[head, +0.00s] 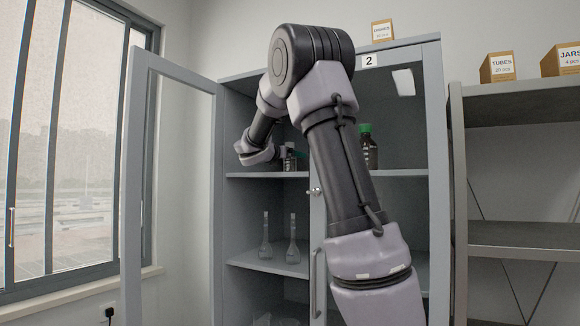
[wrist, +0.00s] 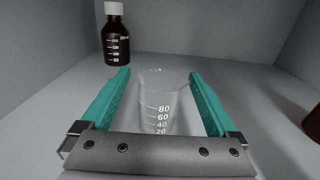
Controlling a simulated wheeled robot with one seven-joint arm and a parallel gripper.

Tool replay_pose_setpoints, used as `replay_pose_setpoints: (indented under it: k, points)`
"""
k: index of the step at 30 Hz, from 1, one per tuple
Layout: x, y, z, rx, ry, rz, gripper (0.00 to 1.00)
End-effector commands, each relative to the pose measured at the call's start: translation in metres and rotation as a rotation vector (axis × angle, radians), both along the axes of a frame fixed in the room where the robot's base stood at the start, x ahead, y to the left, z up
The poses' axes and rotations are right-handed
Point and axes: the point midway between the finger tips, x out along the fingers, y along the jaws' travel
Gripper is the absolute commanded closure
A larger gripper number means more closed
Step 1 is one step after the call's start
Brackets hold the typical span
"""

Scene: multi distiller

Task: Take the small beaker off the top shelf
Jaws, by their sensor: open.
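The small beaker (wrist: 157,92) is clear glass with white marks up to 80. In the wrist view it stands upright on the shelf between the two teal fingers of my gripper (wrist: 159,74). The fingers are open, one on each side, with a visible gap to the glass. In the head view my arm reaches into the upper part of the grey cabinet, at the top shelf (head: 265,175). There the beaker cannot be made out behind my wrist.
A brown bottle with a white cap (wrist: 116,38) stands behind the beaker to the left. A green-capped bottle (head: 368,152) stands right on the same shelf. Flasks (head: 292,240) stand on the shelf below. The left cabinet door (head: 128,190) is swung open.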

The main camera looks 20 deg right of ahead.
Motion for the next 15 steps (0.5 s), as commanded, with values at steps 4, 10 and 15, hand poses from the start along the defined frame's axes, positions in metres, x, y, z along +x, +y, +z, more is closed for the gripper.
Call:
replay_pose_setpoints:
  k: [4,10,15]
  points:
    - [0.0003,-0.0005,0.0001,0.001,-0.001,0.000,0.06]
    - [0.0002,-0.0004,-0.0001,0.000,0.000,0.000,0.59]
    - [0.0000,-0.0002,0.0000,0.000,0.000,0.000,0.96]
